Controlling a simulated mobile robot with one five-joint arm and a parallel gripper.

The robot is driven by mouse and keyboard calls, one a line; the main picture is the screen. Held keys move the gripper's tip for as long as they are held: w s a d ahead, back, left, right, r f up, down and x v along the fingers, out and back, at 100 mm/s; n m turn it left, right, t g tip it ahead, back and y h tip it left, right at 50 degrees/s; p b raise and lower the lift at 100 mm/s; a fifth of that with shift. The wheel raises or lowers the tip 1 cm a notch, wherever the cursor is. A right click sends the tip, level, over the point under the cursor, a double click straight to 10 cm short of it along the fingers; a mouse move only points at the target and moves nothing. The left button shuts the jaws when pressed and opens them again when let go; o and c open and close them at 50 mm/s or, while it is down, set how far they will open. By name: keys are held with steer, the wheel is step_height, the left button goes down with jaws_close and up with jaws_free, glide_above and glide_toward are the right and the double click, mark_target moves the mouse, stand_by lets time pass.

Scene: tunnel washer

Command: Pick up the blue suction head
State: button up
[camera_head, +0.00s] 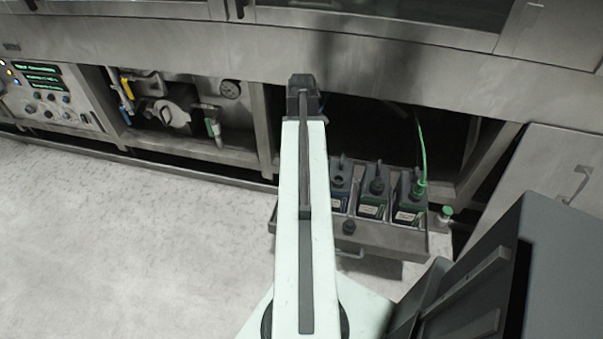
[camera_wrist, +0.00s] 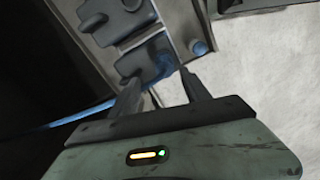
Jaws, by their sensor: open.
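The blue suction head (camera_wrist: 160,66) shows in the wrist view on top of a dark bottle, just beyond my open gripper (camera_wrist: 160,84). Its blue hose (camera_wrist: 75,117) runs off to the left behind the left finger. My arm spans the middle of that view, and my fingertips cannot be made out there.
Several dark bottles stand in a pull-out metal tray (camera_head: 385,238) below the washer. A small capped piece (camera_head: 447,211) sits at the tray's right, blue-topped in the wrist view (camera_wrist: 200,47). A grey cabinet (camera_head: 560,170) stands right. The floor (camera_head: 120,240) at left is clear.

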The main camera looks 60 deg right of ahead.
steer(key=f+b, duration=0.5)
steer(key=a+f+b, duration=0.1)
steer(key=f+b, duration=0.2)
steer(key=shift+r, duration=0.2)
jaws_close()
